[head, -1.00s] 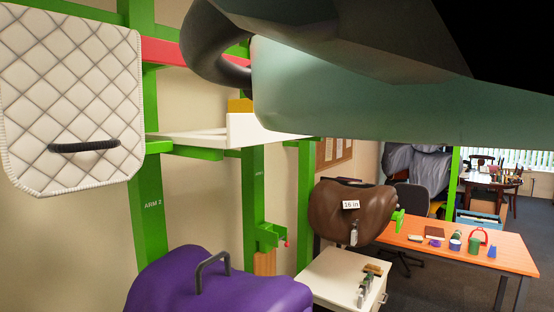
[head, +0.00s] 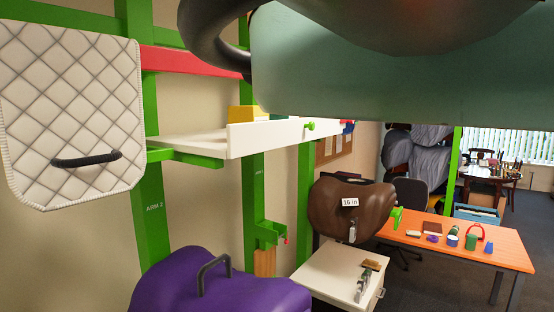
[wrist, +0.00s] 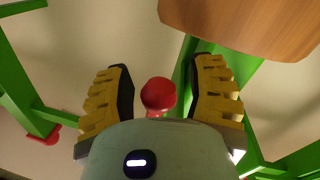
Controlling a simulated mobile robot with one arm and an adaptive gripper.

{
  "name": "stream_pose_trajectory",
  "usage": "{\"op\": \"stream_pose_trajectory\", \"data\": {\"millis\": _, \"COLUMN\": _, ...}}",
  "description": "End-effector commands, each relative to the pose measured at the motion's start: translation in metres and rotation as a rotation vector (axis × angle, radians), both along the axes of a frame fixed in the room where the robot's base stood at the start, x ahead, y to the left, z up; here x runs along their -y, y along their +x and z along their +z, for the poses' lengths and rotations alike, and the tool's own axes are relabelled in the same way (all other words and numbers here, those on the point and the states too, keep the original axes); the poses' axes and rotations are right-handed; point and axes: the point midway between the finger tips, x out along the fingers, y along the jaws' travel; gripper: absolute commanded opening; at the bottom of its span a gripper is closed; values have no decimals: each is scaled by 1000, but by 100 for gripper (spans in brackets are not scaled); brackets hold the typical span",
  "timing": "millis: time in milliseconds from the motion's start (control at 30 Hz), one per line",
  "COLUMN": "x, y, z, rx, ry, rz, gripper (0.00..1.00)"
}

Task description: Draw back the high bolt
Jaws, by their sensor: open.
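In the wrist view a round red knob (wrist: 158,95), which looks like the bolt's handle, sits between the two yellow-ridged fingers of my gripper (wrist: 161,72). The gripper is open, with a gap on both sides of the knob. The palm hides the lower part of the knob's stem, and I cannot tell how far the bolt is pushed in. My gripper is out of the head view, where my arm covers the top. A lower green bracket (head: 268,233) there carries a small red knob (head: 285,240).
A white shelf (head: 260,140) with a front lip sticks out from the green rack (head: 146,230). A quilted pad (head: 70,110) hangs at left above a purple saddle form (head: 215,285). A brown saddle (head: 345,220) and an orange table (head: 460,245) stand beyond. A wooden surface (wrist: 245,22) is close in the wrist view.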

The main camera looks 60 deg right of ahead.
Motion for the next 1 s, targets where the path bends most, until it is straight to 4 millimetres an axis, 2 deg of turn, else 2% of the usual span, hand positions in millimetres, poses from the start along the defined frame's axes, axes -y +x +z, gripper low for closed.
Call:
{"op": "stream_pose_trajectory", "data": {"millis": 300, "x": -1, "y": 0, "z": 0, "rx": 0, "ry": 0, "rz": 2, "gripper": 57}}
{"op": "stream_pose_trajectory", "data": {"millis": 833, "x": 0, "y": 0, "z": 0, "rx": 1, "ry": 0, "rz": 1, "gripper": 2}}
{"op": "stream_pose_trajectory", "data": {"millis": 1000, "x": 0, "y": 0, "z": 0, "rx": 1, "ry": 1, "rz": 1, "gripper": 0}}
